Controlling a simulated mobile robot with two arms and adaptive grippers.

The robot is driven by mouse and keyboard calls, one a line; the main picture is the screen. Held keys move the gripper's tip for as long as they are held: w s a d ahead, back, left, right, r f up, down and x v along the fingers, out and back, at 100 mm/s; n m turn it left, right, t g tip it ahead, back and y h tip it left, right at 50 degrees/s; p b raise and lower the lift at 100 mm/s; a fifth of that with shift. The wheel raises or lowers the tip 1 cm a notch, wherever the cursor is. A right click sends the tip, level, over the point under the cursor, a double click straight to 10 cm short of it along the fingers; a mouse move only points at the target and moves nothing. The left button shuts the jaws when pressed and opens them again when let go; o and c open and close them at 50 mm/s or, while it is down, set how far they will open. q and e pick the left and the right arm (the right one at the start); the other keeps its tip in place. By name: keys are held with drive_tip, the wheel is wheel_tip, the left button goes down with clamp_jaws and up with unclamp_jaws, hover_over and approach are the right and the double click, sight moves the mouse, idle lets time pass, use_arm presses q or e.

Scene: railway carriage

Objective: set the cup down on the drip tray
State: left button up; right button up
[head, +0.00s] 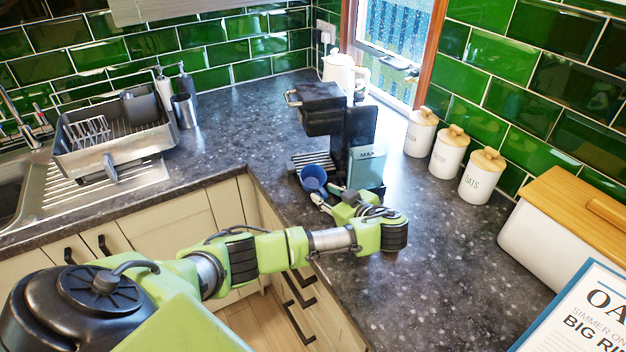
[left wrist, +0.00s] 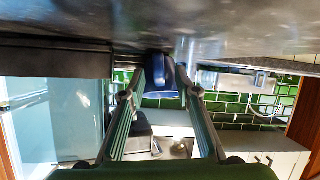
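The blue cup (head: 313,178) is at the front of the black coffee machine (head: 322,110), by the near edge of its slatted drip tray (head: 308,159). I cannot tell whether its base touches the tray. My left gripper (head: 327,197) reaches in low from the front, with its fingertips at the cup. In the left wrist view the cup (left wrist: 160,74) sits between the two fingertips (left wrist: 164,82), which appear closed on its sides. The cup hides part of the tray. My right gripper is not in view.
The machine's pale blue water tank (head: 365,168), marked MAX, stands just right of the cup. White canisters (head: 448,150) line the right wall, with a white bread bin (head: 560,220) nearer. A dish rack (head: 115,135) is at left. Countertop left of the machine is clear.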

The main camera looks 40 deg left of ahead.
use_arm(q)
clamp_jaws()
drive_tip(key=shift+r, duration=0.1)
